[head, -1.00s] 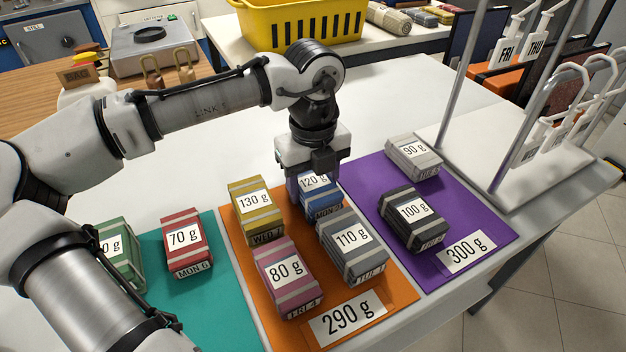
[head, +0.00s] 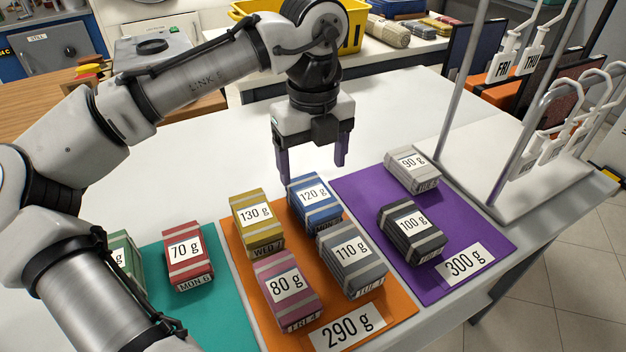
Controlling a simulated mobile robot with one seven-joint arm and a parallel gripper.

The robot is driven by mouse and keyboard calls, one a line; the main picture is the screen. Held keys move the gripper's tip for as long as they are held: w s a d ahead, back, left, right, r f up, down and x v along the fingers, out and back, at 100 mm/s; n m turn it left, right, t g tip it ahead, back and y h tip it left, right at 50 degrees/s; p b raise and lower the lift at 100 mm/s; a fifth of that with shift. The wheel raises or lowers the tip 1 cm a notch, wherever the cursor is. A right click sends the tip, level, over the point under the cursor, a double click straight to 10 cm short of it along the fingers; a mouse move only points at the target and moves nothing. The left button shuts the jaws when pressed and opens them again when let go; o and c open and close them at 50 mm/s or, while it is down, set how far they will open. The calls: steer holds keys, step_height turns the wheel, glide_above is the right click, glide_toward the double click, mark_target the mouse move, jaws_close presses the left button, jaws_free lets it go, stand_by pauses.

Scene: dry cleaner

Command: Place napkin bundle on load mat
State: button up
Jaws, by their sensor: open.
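My gripper (head: 312,170) is open and empty, its two purple fingers pointing down above the white table behind the blue bundle. The blue 120 g napkin bundle (head: 318,213) lies at the back right of the orange 290 g mat (head: 386,306). With it on that mat are the yellow 130 g bundle (head: 262,238), the pink 80 g bundle (head: 281,306) and the grey 110 g bundle (head: 352,278). The purple 300 g mat (head: 434,282) holds the pale grey 90 g bundle (head: 413,178) and the black 100 g bundle (head: 413,241). The teal mat (head: 207,308) holds the red 70 g bundle (head: 187,267).
A green bundle (head: 119,258) on the left is partly hidden by my arm. A metal rack (head: 505,165) with tagged hangers stands to the right. A yellow basket (head: 352,38) sits on a table behind. The white table (head: 215,165) is clear behind the mats.

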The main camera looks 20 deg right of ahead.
mark_target(313, 194)
step_height(313, 194, up, 4)
steer(key=shift+r, duration=0.1)
